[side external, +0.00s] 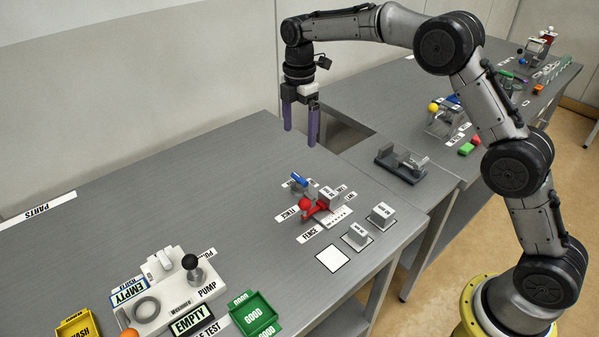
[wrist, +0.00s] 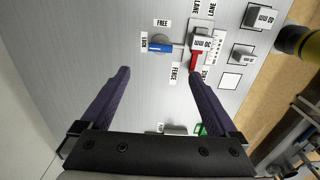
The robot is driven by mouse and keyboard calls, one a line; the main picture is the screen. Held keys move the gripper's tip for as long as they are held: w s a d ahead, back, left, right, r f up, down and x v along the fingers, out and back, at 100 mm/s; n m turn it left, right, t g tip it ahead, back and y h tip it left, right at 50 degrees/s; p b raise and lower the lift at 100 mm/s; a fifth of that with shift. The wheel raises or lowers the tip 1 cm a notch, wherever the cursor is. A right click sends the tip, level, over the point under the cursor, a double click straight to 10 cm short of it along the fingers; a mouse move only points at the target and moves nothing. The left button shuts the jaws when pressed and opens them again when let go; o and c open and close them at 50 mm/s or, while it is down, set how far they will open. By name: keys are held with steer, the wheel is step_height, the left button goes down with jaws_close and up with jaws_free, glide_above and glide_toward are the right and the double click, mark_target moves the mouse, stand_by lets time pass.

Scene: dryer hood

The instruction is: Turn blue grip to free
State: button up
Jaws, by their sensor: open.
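The blue grip (wrist: 160,47) is a short bar on a small fixture on the bench. In the wrist view it points left, its end beside the LOCK label (wrist: 144,42), with the FREE label (wrist: 162,23) above it. The blue grip also shows in the side view (side external: 299,180). My gripper (side external: 300,136) is open and empty, with purple fingers pointing down, well above the bench and behind the fixture. In the wrist view its fingertips (wrist: 159,73) are apart, with the blue grip beyond the gap between them.
A red handle (side external: 314,208) and a marked grey block (side external: 329,194) are close beside the blue grip. Two more blocks (side external: 381,213) (side external: 357,236) and a white square (side external: 333,259) lie nearer the edge. A pump station (side external: 170,290) and green bin (side external: 254,315) stand front left.

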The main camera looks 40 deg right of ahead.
mark_target(300, 177)
step_height(300, 177, down, 14)
steer(key=shift+r, duration=0.2)
stand_by(0.4)
steer(key=c, duration=1.4)
